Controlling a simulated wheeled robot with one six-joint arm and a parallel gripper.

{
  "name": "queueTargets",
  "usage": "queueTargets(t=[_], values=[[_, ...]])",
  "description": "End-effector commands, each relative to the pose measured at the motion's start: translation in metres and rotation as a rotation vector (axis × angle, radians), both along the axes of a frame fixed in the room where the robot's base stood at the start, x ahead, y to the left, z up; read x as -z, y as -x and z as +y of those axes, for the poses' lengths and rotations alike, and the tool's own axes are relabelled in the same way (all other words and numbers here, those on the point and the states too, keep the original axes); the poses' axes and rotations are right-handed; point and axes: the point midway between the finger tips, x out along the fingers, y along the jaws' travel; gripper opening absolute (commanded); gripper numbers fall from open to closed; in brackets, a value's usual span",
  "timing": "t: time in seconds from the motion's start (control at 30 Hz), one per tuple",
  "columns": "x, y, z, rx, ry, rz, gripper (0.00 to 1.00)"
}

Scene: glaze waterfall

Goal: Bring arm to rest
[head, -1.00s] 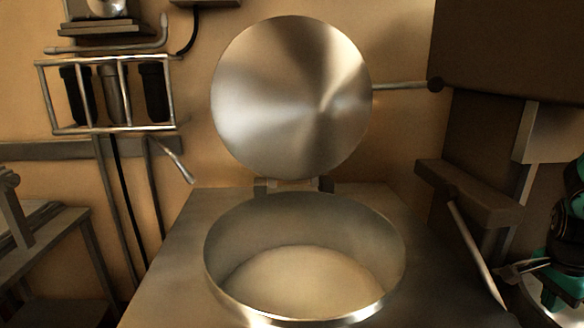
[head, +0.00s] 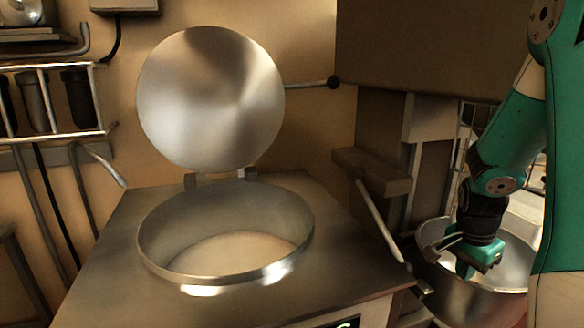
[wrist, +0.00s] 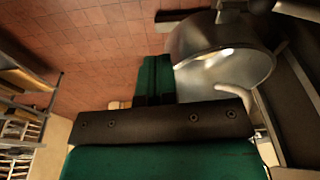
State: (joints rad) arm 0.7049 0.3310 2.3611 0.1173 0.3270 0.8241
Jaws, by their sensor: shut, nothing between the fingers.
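My arm is green and black and comes down at the right of the head view. My gripper (head: 466,270) points downward over the steel bowl (head: 436,236) at the lower right, overlapping its rim in the picture; I cannot tell whether they touch. In the wrist view, the green fingers of my gripper (wrist: 154,80) lie side by side, shut with nothing between them. The same steel bowl shows beside them at the upper right of the wrist view (wrist: 222,70).
A steel kettle (head: 226,275) with its round lid (head: 210,100) raised stands in a counter (head: 110,270). A lever (head: 378,222) slants down between the counter and the bowl. Pipes and a filter rack (head: 50,98) are on the left wall. Tiled floor (wrist: 80,45) lies beside the fingers.

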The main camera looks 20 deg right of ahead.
Motion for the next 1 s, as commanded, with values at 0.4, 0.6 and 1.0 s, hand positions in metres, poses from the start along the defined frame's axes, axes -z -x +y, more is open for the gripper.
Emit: queueTargets(t=[0.4, 0.6, 1.0], values=[[-0.038, -0.045, 0.097, -0.462, -0.076, -0.057, 0.0], [-0.073, -0.053, 0.194, -0.919, -0.142, -0.103, 0.0], [-0.143, 0.054, 0.378, -2.096, -0.267, -0.205, 0.0]])
